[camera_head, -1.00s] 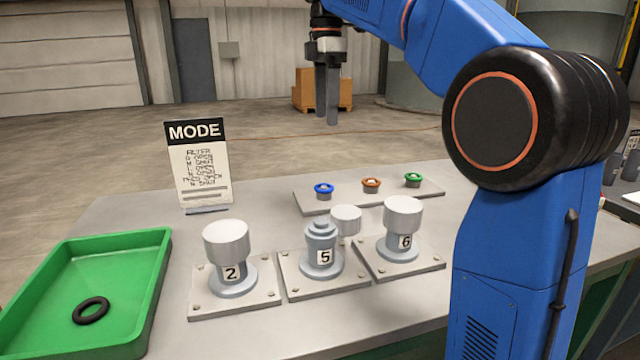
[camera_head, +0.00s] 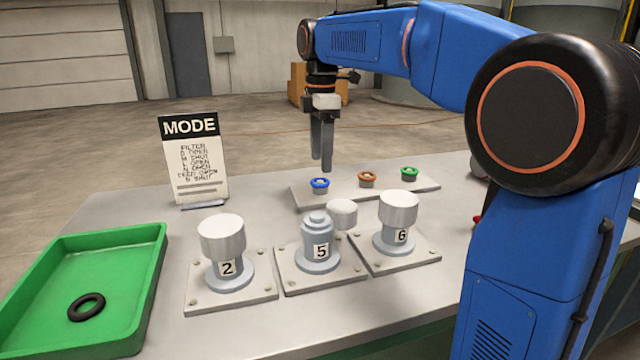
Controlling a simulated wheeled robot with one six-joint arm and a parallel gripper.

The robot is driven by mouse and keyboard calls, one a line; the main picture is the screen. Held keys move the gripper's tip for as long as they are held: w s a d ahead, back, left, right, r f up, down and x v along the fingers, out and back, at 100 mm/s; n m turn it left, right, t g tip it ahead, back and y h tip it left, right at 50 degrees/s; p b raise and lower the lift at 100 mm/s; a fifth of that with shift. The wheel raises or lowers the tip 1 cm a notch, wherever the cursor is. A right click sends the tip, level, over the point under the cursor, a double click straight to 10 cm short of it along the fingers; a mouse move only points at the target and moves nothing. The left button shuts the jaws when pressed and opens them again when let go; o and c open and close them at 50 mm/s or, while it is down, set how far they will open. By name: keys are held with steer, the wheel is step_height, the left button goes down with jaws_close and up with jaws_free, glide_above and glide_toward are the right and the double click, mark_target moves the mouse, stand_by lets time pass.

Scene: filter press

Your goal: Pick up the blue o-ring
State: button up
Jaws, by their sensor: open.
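The blue o-ring (camera_head: 320,183) sits on a short peg at the left end of a grey plate (camera_head: 343,201) at the back of the table. My gripper (camera_head: 322,168) points straight down, its two dark fingers just above and apparently close to the blue o-ring. The fingers look near each other from this angle and hold nothing that I can see. The exact gap between the fingertips and the o-ring is hard to tell.
An orange ring (camera_head: 368,178) and a green ring (camera_head: 409,172) sit on the same plate. Posts numbered 2 (camera_head: 227,250), 5 (camera_head: 319,250) and 6 (camera_head: 397,222) stand in front. A MODE sign (camera_head: 193,160) and a green tray (camera_head: 150,290) with a black ring (camera_head: 86,307) are left.

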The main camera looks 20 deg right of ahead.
mark_target(320, 181)
step_height(320, 181, down, 5)
steer(key=shift+a, duration=0.15)
steer(key=c, duration=1.1)
